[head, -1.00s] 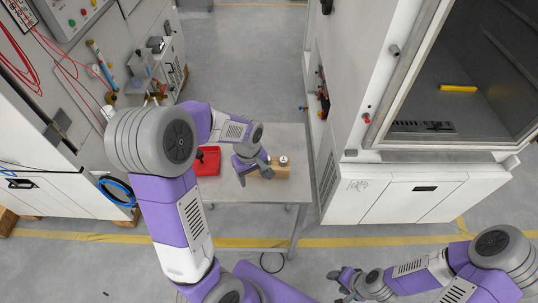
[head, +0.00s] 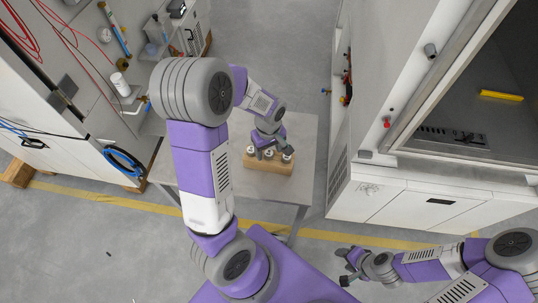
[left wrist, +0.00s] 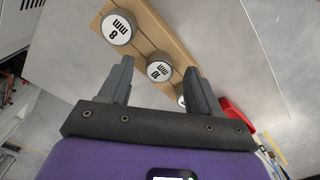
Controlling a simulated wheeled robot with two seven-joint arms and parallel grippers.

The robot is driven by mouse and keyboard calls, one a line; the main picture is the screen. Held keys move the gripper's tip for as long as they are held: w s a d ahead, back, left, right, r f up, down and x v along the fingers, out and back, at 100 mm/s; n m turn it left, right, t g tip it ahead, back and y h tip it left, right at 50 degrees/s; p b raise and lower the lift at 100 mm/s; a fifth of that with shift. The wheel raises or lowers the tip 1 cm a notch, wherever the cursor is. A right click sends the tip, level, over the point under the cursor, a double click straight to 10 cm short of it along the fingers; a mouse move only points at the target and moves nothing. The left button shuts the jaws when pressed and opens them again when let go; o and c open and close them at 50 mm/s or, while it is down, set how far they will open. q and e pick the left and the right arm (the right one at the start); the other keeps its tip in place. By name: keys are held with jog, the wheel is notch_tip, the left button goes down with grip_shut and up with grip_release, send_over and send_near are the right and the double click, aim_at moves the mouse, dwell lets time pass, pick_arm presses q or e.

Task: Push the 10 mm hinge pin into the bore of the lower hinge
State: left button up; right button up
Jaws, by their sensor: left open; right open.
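The 10 mm hinge pin (left wrist: 160,70) has a round white cap marked "10 mm". It stands in a wooden block (left wrist: 150,36) between an 8 mm pin (left wrist: 118,29) and a third pin (left wrist: 181,97) mostly hidden by a finger. The block (head: 262,187) also shows in the head view on the bench. My left gripper (head: 273,154) is open above the block, its fingers on either side of the 10 mm cap in the left wrist view, apparently not touching it. My right gripper (head: 343,266) is open and empty at the bottom. I cannot make out the lower hinge's bore.
The white chamber (head: 430,205) stands to the right, open, with a yellow bar (head: 501,96) inside.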

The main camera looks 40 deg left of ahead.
pick_arm(q)
jog(key=shift+f, duration=0.4)
jog(key=shift+c, duration=0.3)
jog(key=c, duration=1.1)
